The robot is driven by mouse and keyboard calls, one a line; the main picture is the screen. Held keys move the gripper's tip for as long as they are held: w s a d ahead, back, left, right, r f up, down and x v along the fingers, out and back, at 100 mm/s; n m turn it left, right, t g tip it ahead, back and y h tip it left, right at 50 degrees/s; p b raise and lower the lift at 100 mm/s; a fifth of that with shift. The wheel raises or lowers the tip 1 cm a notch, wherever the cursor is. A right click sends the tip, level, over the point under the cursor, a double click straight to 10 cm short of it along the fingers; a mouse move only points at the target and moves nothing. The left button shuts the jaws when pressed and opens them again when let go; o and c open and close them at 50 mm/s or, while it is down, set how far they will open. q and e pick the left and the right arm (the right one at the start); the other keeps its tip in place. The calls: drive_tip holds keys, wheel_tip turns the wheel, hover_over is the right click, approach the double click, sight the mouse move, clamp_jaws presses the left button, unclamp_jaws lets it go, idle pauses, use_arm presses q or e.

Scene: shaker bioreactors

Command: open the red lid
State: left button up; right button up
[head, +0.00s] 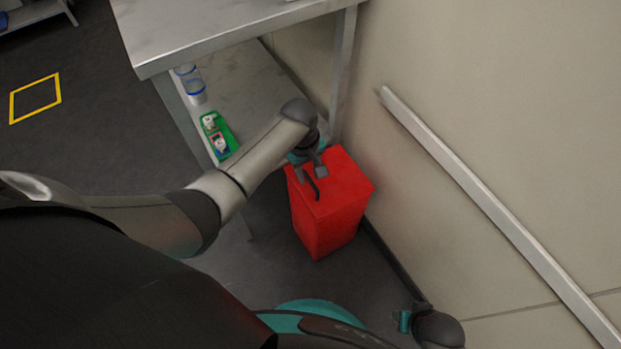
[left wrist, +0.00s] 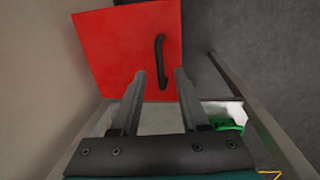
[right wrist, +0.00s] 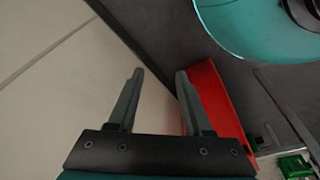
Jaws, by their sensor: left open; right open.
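The red lid (head: 345,182) lies flat and closed on a red bin (head: 328,228) standing on the floor by the wall. A dark curved handle (left wrist: 160,60) is on the lid. My left gripper (head: 311,172) is over the lid's left part, open and empty. In the left wrist view the near end of the handle shows between the open fingertips (left wrist: 161,74); whether they touch it I cannot tell. My right gripper (right wrist: 159,72) is open and empty. The bin's red side (right wrist: 208,92) shows beyond its right finger.
A table (head: 215,28) with a lower shelf (head: 238,82) stands left of and behind the bin. A green rack (head: 228,138) and a clear blue-banded container (head: 190,84) are on the shelf. A rail (head: 480,190) runs along the right wall.

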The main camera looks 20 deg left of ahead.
sight(311, 182)
use_arm(q)
drive_tip(key=shift+f+b, duration=0.35)
drive_tip(key=shift+f, duration=0.3)
drive_tip(key=shift+w+d+f+b, duration=0.1)
drive_tip(key=shift+f+b, duration=0.3)
drive_tip(key=shift+f, duration=0.2)
drive_tip(key=shift+f+b, duration=0.3)
drive_tip(key=shift+f, duration=0.15)
use_arm(e)
drive_tip(key=shift+t, duration=0.3)
drive_tip(key=shift+w+a+r, duration=0.15)
drive_tip(key=shift+w+r, duration=0.25)
drive_tip(key=shift+r, duration=0.35)
drive_tip(key=shift+w+a+r, duration=0.1)
drive_tip(key=shift+w+r, duration=0.3)
drive_tip(key=shift+r, duration=0.3)
drive_tip(key=shift+w+a+r, duration=0.15)
drive_tip(key=shift+w+r, duration=0.25)
drive_tip(key=shift+r, duration=0.35)
use_arm(q)
clamp_jaws()
